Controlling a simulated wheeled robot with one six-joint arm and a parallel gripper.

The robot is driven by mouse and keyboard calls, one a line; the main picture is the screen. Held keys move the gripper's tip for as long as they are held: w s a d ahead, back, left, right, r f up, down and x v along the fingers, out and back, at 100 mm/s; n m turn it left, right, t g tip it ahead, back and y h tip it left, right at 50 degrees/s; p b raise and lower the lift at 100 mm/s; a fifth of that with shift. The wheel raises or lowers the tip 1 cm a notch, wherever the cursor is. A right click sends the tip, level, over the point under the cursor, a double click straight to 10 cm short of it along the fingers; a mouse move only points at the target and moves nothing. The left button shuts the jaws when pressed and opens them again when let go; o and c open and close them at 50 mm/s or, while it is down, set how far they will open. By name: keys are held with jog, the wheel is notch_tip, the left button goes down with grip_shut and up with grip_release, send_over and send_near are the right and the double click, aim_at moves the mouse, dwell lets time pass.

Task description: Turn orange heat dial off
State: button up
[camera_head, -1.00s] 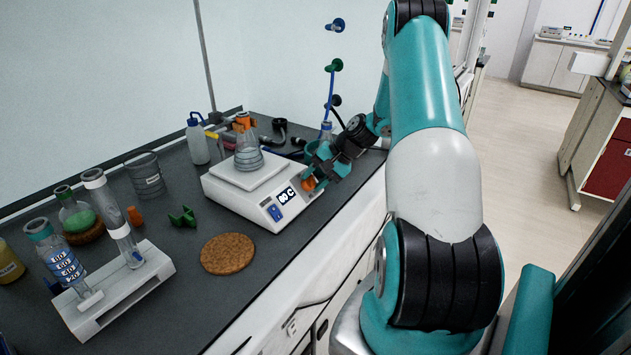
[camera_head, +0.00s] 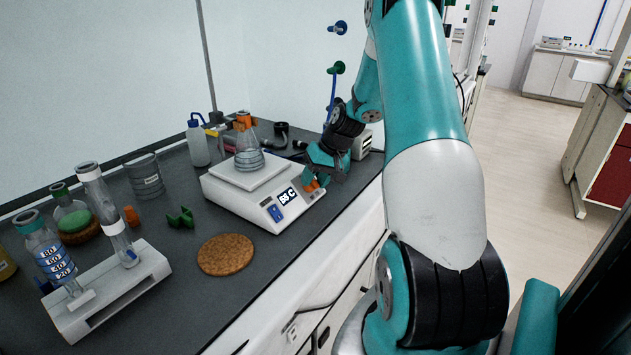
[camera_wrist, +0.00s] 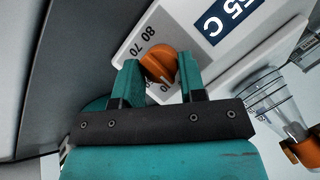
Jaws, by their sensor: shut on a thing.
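The orange heat dial (camera_wrist: 158,62) is on the front panel of the white hotplate (camera_head: 225,204), at the panel's right end. My gripper (camera_head: 312,181) is at that end, with its teal fingers on either side of the dial. In the wrist view my gripper (camera_wrist: 157,78) is shut on the dial. Printed numbers such as 80 and 70 show beside it, and some marks are hidden. The display (camera_head: 287,197) reads 55 C. A flask (camera_head: 248,155) with an orange clamp at its neck stands on the plate.
A cork mat (camera_head: 227,255) and a green piece (camera_head: 181,217) lie left of the hotplate. A white rack (camera_head: 105,290) with glass tubes stands at lower left. A wash bottle (camera_head: 198,145) stands behind. The bench front edge is close to my arm.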

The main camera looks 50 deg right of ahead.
dwell(0.5)
jog(key=o, duration=0.9)
jog(key=v, duration=1.7)
jog(key=shift+r+b, duration=0.25)
jog(key=shift+b, duration=0.1)
jog(key=shift+a, duration=0.1)
